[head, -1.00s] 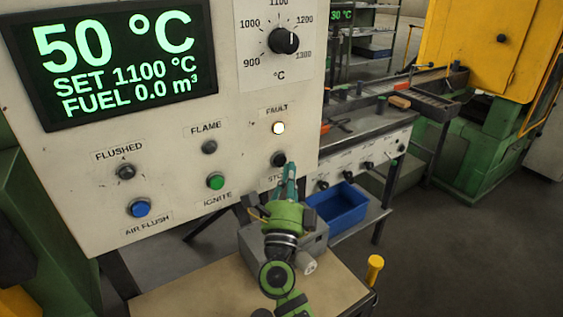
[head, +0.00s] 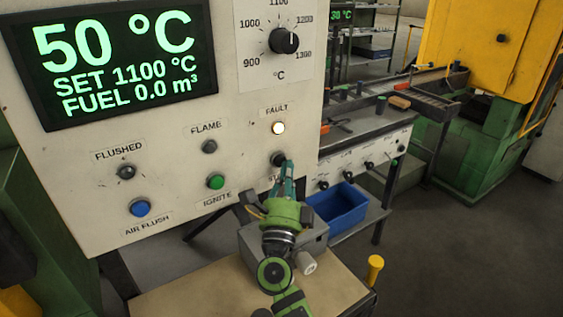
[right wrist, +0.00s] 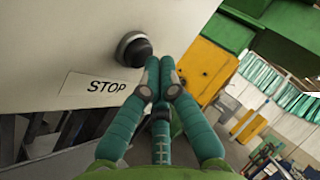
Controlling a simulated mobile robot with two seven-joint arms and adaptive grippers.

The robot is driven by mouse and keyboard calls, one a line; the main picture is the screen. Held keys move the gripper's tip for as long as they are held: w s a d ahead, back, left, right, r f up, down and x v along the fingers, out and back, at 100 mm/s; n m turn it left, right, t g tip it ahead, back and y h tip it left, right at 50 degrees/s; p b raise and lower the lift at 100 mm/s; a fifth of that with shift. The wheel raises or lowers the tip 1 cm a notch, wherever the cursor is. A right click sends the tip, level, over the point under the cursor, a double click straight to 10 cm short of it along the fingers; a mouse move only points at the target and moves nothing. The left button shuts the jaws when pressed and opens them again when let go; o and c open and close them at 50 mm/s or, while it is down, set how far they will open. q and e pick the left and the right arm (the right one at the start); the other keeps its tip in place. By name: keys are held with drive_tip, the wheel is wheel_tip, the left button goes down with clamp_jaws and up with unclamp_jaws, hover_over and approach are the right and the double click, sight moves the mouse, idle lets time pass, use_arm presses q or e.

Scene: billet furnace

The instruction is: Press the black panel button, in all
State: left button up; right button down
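The black panel button (head: 278,159) sits on the white control panel (head: 95,205), below the lit FAULT lamp (head: 278,128). It also shows in the right wrist view as a round black knob (right wrist: 135,49) above a STOP label (right wrist: 97,88). My right gripper (head: 289,165) is at the button's lower right in the head view. In the right wrist view its fingertips (right wrist: 160,62) are together, with nothing between them, just right of the button. I cannot tell whether they touch it. My left gripper is out of view.
The panel also carries a green IGNITE button (head: 215,181), a blue AIR FLUSH button (head: 140,208) and a black dial (head: 284,40). Below stand a grey box (head: 255,246) and a tan tabletop (head: 180,296). A blue bin (head: 341,208) is to the right.

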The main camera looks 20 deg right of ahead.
drive_tip(key=shift+w+a, duration=0.1)
drive_tip(key=shift+w, duration=0.25)
idle(0.4)
drive_tip(key=shift+s, duration=0.8)
drive_tip(key=shift+s+p, duration=0.1)
drive_tip(key=shift+p, duration=0.2)
drive_tip(key=shift+s+d+p, duration=0.25)
drive_tip(key=shift+s+p, duration=0.05)
drive_tip(key=shift+s, duration=0.9)
drive_tip(key=shift+s+d+p, duration=0.25)
drive_tip(key=shift+s+p, duration=0.05)
drive_tip(key=shift+s, duration=0.85)
